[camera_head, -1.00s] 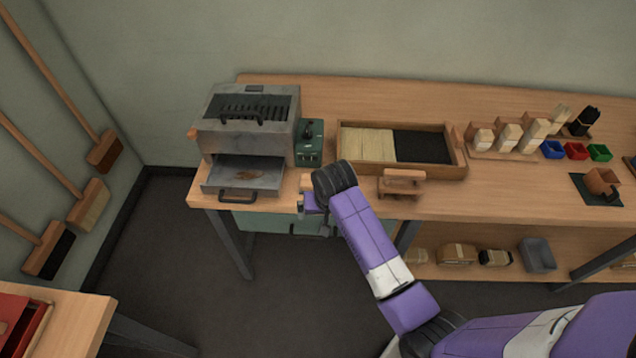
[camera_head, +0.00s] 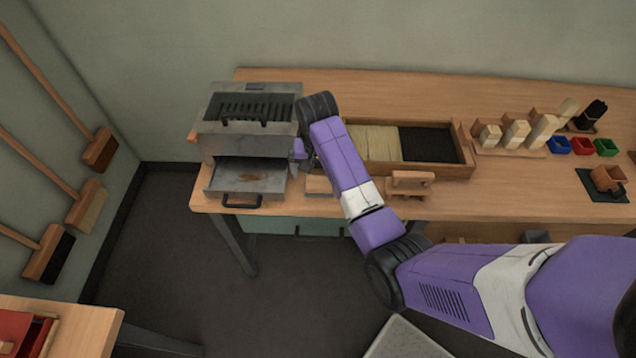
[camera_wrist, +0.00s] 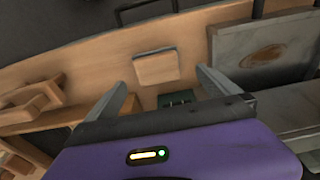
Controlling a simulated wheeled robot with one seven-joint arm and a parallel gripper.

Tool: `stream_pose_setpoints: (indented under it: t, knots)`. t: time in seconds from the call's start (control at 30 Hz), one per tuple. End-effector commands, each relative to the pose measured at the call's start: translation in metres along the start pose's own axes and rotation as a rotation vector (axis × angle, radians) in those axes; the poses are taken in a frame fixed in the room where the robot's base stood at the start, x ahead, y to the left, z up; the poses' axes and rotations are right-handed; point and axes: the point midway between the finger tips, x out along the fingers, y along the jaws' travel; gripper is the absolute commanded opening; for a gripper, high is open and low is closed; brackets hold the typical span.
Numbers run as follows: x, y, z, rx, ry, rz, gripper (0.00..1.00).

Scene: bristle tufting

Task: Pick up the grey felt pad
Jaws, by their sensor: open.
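A small tan block with a thin grey edge (camera_wrist: 157,68) lies on the bench near its front edge, in the wrist view. I take it for the felt pad, but cannot be sure; mostly its tan face shows. In the head view the block (camera_head: 319,185) lies just right of the machine's tray. My gripper (camera_wrist: 166,84) is open, its two fingers apart with nothing between them. The block appears beyond the fingertips, between their lines. In the head view my gripper (camera_head: 301,150) is above the bench beside the machine, its fingers largely hidden by my arm.
A metal machine (camera_head: 246,135) with a pulled-out tray (camera_head: 248,178) stands close on the left. A bristle box (camera_head: 468,160) lies behind my arm, and a wooden stand (camera_head: 411,184) is to the right. Coloured cups (camera_head: 582,147) and wooden blocks are farther right.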

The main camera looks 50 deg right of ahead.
Motion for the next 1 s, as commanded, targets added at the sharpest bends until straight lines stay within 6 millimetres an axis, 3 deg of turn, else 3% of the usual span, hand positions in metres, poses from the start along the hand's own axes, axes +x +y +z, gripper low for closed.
stream_pose_setpoints:
  t: [0.4,0.7,0.77,1.0]
  knots:
    - [0.05,0.005,0.002,-0.001,-0.001,0.0,1.0]
    - [0.057,0.005,0.002,-0.001,0.002,-0.001,1.0]
    - [0.057,0.005,0.002,-0.001,0.002,-0.001,0.92]
    - [0.057,0.005,0.002,-0.001,0.002,-0.001,0.45]
